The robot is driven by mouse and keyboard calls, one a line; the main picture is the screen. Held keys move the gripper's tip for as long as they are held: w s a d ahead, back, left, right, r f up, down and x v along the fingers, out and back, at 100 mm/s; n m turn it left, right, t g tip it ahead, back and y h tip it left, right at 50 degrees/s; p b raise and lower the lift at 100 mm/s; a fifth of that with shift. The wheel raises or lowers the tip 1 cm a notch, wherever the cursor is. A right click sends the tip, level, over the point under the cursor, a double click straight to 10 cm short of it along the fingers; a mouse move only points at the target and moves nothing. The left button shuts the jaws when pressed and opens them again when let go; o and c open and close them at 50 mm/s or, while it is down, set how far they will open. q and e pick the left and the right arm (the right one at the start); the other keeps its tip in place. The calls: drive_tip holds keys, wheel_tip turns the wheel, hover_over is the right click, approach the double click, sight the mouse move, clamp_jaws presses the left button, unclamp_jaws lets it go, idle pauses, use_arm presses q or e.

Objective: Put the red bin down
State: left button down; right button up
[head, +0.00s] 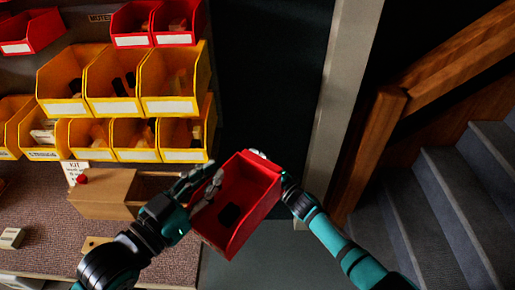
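The red bin (262,200) is in the middle of the head view, turned at an angle with its open top toward me. It appears held up off the bench, past its right edge. A small dark thing lies inside it. My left gripper (214,172) is at the bin's left wall, its two fingers apart, one overlapping the wall. Whether it touches the wall is unclear. My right gripper (284,181) is at the bin's right side, with its fingers mostly hidden behind the bin; it appears shut on it.
The bench top (135,250) has a brown cardboard box (100,195) with a sign behind it. Yellow bins (168,106) and red bins (133,41) fill the rack above. A wooden post (372,145) and grey stairs (455,215) stand at right.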

drive_tip(key=s+a+r+n+g+y, duration=0.1)
drive_tip(key=a+r+n+g+y, duration=0.25)
drive_tip(key=r+n, duration=0.45)
drive_tip(key=s+a+r+n+g+y, duration=0.1)
drive_tip(key=a+r+n+g+y, duration=0.3)
drive_tip(key=r, duration=0.8)
drive_tip(key=s+a+r+n+g, duration=0.3)
drive_tip(key=s+r+n+g, duration=0.35)
drive_tip(key=n, duration=0.25)
drive_tip(key=s+a+r+n+g, duration=0.4)
drive_tip(key=s+r+n+g, duration=0.2)
drive_tip(key=r+n+g, duration=0.15)
drive_tip(key=s+n+g+h, duration=0.1)
drive_tip(key=s+n+h, duration=0.3)
drive_tip(key=s+n, duration=0.1)
drive_tip(key=n+t+h, duration=0.7)
drive_tip(key=n+h, duration=0.4)
drive_tip(key=h, duration=0.5)
hover_over(258, 202)
drive_tip(key=f, duration=0.1)
use_arm(q)
drive_tip(key=shift+s, duration=0.1)
use_arm(e)
drive_tip(key=shift+t, duration=0.25)
drive_tip(key=f, duration=1.2)
drive_tip(key=shift+w+f, duration=0.15)
drive_tip(key=shift+w, duration=0.15)
drive_tip(key=shift+c, duration=0.2)
